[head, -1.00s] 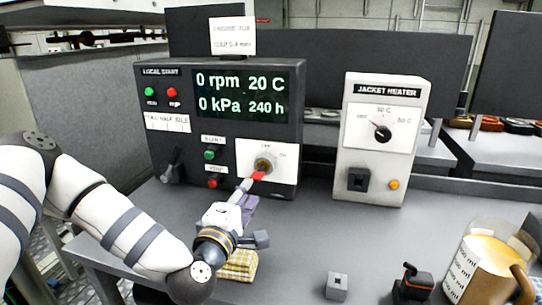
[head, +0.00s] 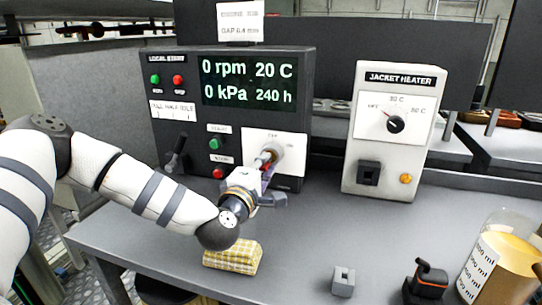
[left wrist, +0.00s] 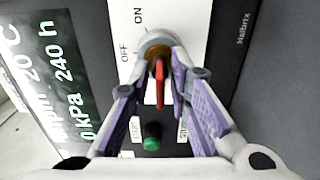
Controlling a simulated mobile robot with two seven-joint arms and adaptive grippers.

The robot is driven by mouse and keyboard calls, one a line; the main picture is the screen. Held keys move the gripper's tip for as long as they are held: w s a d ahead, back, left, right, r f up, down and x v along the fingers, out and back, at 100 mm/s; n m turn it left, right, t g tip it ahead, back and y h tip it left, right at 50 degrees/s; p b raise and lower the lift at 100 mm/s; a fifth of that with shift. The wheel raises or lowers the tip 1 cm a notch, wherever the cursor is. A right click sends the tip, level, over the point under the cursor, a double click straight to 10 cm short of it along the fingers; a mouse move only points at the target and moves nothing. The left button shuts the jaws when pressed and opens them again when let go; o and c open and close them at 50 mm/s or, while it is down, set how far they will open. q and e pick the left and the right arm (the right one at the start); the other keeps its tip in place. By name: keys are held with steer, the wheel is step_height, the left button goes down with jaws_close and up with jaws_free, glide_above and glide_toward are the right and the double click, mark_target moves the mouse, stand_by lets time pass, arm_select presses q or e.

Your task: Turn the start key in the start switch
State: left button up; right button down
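The start switch (head: 278,150) is a round pale collar with a brass centre on a white plate at the lower right of the dark LOCAL START panel (head: 180,125). In the left wrist view, the red start key (left wrist: 160,86) sticks out of the brass centre (left wrist: 157,54), with OFF and ON printed beyond it. My left gripper (left wrist: 161,72) is open, its purple-padded fingers on either side of the key, with gaps visible on both sides. In the head view the left gripper (head: 262,175) hides much of the switch. My right gripper is not in view.
A green button (head: 214,144) and a red button (head: 218,172) sit left of the switch. A JACKET HEATER box (head: 393,155) stands to the right. A folded yellow cloth (head: 232,257), a small grey block (head: 343,281) and a jug (head: 500,265) are on the bench.

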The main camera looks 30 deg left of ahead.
arm_select(q)
jaws_close()
steer(key=m, duration=0.3)
steer(key=shift+r, duration=0.1)
steer(key=m, duration=0.3)
steer(key=shift+d+m, duration=0.1)
steer(key=shift+m, duration=0.2)
steer(key=m, duration=0.6)
steer(key=shift+m, duration=0.4)
steer(key=o, duration=0.7)
jaws_free()
step_height(320, 180, up, 10)
steer(key=shift+f, duration=0.1)
